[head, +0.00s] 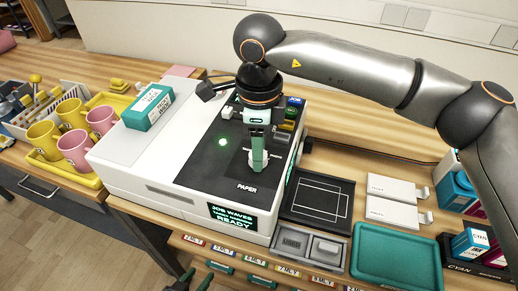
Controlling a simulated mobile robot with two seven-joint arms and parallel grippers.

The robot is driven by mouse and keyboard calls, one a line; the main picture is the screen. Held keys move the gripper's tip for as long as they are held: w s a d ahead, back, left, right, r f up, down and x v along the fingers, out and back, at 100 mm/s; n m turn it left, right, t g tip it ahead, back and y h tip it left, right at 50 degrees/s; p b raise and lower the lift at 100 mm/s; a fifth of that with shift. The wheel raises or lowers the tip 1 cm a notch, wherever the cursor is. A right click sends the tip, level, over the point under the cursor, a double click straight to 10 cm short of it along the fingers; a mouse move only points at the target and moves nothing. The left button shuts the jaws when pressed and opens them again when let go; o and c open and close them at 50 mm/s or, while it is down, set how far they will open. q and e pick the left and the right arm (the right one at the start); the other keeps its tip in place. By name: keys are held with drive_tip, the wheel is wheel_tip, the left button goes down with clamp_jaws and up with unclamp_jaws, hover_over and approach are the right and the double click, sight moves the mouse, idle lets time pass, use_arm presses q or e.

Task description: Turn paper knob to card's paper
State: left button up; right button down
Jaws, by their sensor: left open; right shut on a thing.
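The press (140,185) is a white machine with a black top panel. The paper knob (259,168) is a pale knob on that panel above the word PAPER. My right gripper (258,155) comes down from above and is shut on the knob, hiding much of it and its pointer. The small screen (232,216) on the front shows green text with JOB WAVES and READY; its middle line is hard to read. A separate job card cannot be made out for certain. My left gripper (195,281) is open and empty at the bottom edge, partly cut off.
Yellow and pink mugs (75,148) stand in a yellow tray at the left. A teal box (148,107) sits on the press. A black mat (318,198), white boxes (390,211) and a teal tray (397,258) lie right of it. My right arm spans the upper right.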

drive_tip(key=shift+r, duration=0.1)
drive_tip(key=shift+c, duration=2.1)
unclamp_jaws()
wheel_tip(320, 180, up, 12)
drive_tip(key=shift+r, duration=0.2)
